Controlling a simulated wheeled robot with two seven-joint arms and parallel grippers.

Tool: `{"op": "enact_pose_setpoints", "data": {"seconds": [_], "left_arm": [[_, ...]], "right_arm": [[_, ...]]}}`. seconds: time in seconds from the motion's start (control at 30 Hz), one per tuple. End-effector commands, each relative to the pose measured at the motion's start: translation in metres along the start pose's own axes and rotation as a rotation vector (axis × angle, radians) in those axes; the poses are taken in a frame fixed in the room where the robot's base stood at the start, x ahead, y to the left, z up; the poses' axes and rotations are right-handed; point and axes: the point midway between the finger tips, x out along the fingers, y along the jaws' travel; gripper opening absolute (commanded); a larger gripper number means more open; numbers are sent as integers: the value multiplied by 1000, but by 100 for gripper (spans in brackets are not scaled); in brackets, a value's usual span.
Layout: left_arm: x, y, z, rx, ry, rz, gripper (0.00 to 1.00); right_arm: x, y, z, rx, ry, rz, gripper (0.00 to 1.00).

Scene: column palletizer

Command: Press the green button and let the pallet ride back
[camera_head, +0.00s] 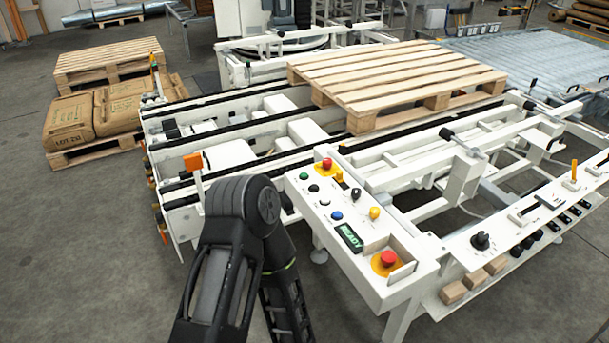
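The green button (304,176) is at the far left corner of the white control panel (345,268), with nothing over it. The empty wooden pallet (395,72) lies across the dark chain tracks of the white conveyor (280,158), towards its right part. A green display on the panel (350,238) reads READY. One black arm of mine rises from the bottom edge and bends just left of the panel. Its lower link runs back down out of the picture. Neither of my grippers shows.
Red stop buttons sit at the panel's far end (327,163) and near end (388,259). Blue (336,215) and yellow (375,212) buttons lie between them. A second panel with a black knob (480,240) is at right. Sacks on a pallet (98,115) stand left.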

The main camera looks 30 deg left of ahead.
Motion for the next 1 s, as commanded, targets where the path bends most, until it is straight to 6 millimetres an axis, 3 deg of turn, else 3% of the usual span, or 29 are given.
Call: {"op": "enact_pose_setpoints", "data": {"seconds": [0.2, 0.8, 1.0], "left_arm": [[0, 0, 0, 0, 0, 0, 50], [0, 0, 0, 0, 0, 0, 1], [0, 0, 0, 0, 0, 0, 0]], "right_arm": [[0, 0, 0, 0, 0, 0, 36], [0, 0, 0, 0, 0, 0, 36], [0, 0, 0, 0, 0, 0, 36]]}}
